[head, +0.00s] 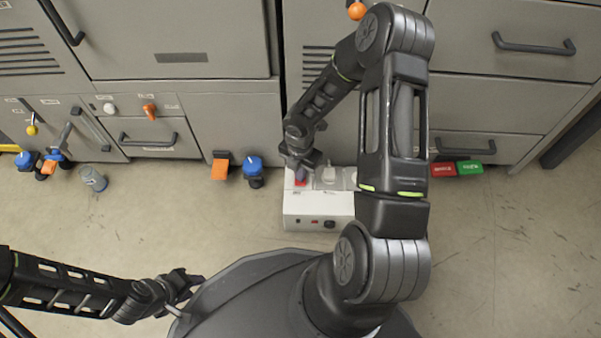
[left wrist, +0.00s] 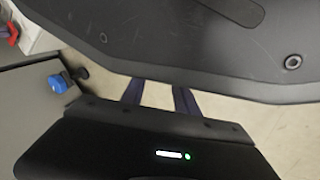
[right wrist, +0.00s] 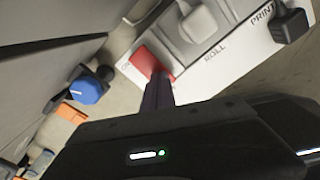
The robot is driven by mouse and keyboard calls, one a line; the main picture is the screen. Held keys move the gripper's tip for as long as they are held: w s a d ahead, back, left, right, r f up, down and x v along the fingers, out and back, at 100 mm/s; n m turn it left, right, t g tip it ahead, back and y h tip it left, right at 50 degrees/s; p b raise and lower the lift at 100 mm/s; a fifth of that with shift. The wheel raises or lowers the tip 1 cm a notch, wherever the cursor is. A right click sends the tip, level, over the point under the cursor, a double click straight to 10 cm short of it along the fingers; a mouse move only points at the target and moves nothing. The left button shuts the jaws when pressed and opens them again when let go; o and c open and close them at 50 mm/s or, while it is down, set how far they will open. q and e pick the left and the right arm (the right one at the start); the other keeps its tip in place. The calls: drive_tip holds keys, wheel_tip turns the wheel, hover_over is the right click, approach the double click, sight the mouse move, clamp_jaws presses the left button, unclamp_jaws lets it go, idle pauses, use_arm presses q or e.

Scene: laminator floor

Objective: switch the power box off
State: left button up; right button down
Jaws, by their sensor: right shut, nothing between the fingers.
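The white power box (head: 318,212) stands on the floor in front of the grey cabinets. A red switch (head: 300,183) is at the left of its top. In the right wrist view the red switch (right wrist: 146,60) sits beside a white plug on the strip. My right gripper (head: 299,172) is shut and empty, its fingertips (right wrist: 158,90) at the red switch and partly covering it. I cannot tell whether they touch it, nor the switch's position. My left gripper (head: 188,288) is open and empty, low at the left, away from the box.
A white plug (right wrist: 197,24) and a black plug (right wrist: 290,26), near labels ROLL and PRINT, stand on the box. Blue knobs (head: 253,165) and orange pedals (head: 220,167) are to the left. Red (head: 443,169) and green (head: 470,168) blocks lie right. Open floor lies left and right.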

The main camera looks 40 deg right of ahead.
wheel_tip(320, 180, up, 3)
drive_tip(key=shift+p, duration=1.1)
wheel_tip(320, 180, up, 4)
drive_tip(key=p, duration=0.3)
drive_tip(key=shift+p, duration=0.4)
